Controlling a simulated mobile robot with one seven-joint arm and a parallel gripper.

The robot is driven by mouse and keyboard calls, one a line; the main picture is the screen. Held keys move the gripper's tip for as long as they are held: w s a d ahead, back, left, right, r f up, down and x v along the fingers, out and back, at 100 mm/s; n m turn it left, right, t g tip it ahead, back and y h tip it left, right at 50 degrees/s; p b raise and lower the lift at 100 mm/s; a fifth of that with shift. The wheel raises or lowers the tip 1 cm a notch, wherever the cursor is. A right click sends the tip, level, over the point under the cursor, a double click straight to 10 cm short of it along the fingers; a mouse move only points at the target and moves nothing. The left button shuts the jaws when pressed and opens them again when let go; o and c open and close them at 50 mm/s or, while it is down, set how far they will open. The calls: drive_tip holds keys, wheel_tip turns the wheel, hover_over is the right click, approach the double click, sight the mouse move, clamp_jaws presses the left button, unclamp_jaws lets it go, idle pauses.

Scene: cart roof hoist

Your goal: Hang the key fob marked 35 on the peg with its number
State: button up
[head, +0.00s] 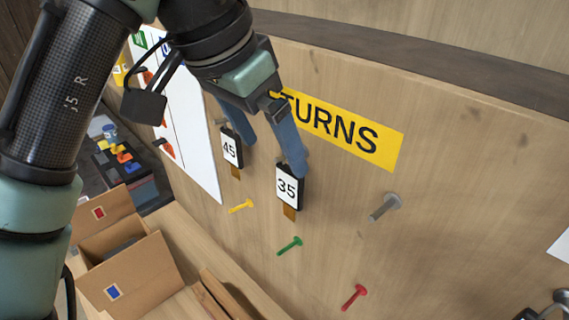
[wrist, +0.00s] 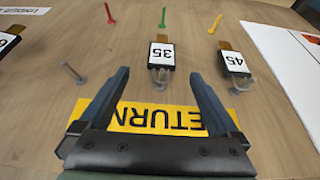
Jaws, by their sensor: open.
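The fob marked 35 (head: 288,188) is a black tag with a white number label and a brown tab, hanging on the wooden board below the yellow sign. In the wrist view it (wrist: 161,54) shows upside down, with a pale clear hook at its top end. My gripper (wrist: 160,76) is open and empty, its blue fingers to either side in line with this fob. In the head view one finger overlaps the fob's top; I cannot tell whether they touch. Coloured pegs stick out: yellow (head: 241,206), green (head: 290,245), red (head: 354,297) and grey (head: 385,207). No peg numbers are readable.
The fob marked 45 (wrist: 234,63) hangs close beside. Another fob (wrist: 8,41) is cut off at the wrist view's left edge. The yellow sign (head: 350,132) is partly hidden by my gripper. Cardboard boxes (head: 130,275) stand below left, near a white panel (head: 190,130).

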sight(287, 175)
drive_tip(key=x, duration=0.3)
drive_tip(key=p+x, duration=0.1)
drive_tip(key=x, duration=0.2)
drive_tip(key=p+x, duration=0.1)
drive_tip(key=x, duration=0.2)
drive_tip(key=shift+w, duration=0.4)
drive_tip(key=shift+s+r, duration=0.1)
drive_tip(key=shift+s, duration=0.1)
drive_tip(key=shift+w, duration=0.1)
clamp_jaws()
drive_tip(key=shift+r+p, duration=0.35)
drive_tip(key=shift+p, duration=0.05)
drive_tip(key=s+a, duration=0.1)
drive_tip(key=s+a+r, duration=0.1)
drive_tip(key=s+a, duration=0.1)
drive_tip(key=shift+s+a+r+p, duration=0.1)
drive_tip(key=shift+s+a+p, duration=0.05)
drive_tip(key=shift+s+p, duration=0.15)
idle(0.7)
